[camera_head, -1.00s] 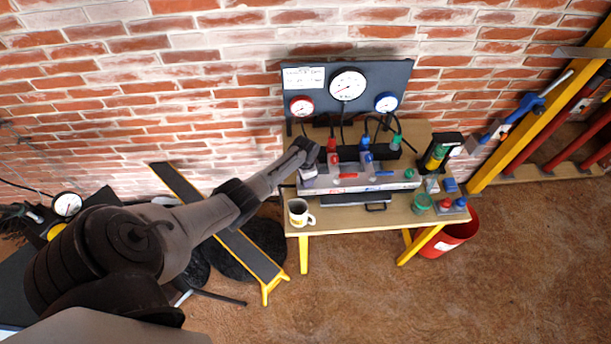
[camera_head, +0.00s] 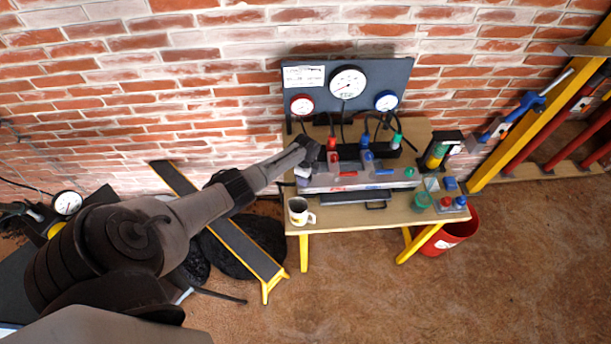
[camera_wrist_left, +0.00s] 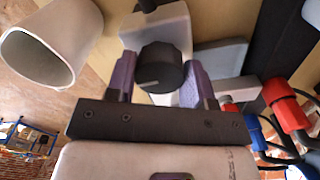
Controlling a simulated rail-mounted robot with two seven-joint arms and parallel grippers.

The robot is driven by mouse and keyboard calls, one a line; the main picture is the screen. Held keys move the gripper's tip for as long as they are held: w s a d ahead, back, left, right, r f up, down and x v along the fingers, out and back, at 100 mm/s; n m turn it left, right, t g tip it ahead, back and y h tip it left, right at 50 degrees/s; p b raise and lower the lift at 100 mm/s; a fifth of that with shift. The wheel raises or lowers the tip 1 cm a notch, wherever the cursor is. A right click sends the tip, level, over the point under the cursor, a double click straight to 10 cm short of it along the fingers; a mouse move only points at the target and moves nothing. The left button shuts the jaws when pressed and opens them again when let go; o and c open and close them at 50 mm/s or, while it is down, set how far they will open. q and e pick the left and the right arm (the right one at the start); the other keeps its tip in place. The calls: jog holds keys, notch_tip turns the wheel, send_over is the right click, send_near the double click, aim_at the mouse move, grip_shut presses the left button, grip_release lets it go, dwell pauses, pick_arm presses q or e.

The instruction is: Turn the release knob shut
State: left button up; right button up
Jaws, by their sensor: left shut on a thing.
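The black release knob (camera_wrist_left: 160,67) shows in the left wrist view, on a pale grey block (camera_wrist_left: 155,32). A light mark on its face points to the lower left. My left gripper (camera_wrist_left: 160,78) is shut around the knob, one purple finger on each side. In the head view the left gripper (camera_head: 304,172) is at the left end of the grey valve manifold (camera_head: 345,182) on the bench; my own wrist hides the knob there. My right gripper is in neither view.
A white mug (camera_head: 299,212) stands at the front left of the wooden bench (camera_head: 340,220), close to the gripper. Red (camera_head: 333,150) and blue (camera_head: 366,150) valve fittings with hoses stand to the right. A gauge board (camera_head: 325,100) rises behind.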

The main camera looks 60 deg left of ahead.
pick_arm(q)
jog(key=shift+m, duration=0.3)
dwell(0.4)
jog(key=o, duration=0.9)
jog(key=shift+o, duration=0.2)
jog(key=shift+r, duration=0.5)
notch_tip(320, 180, up, 13)
jog(key=p, duration=0.2)
jog(key=shift+w+f, duration=0.1)
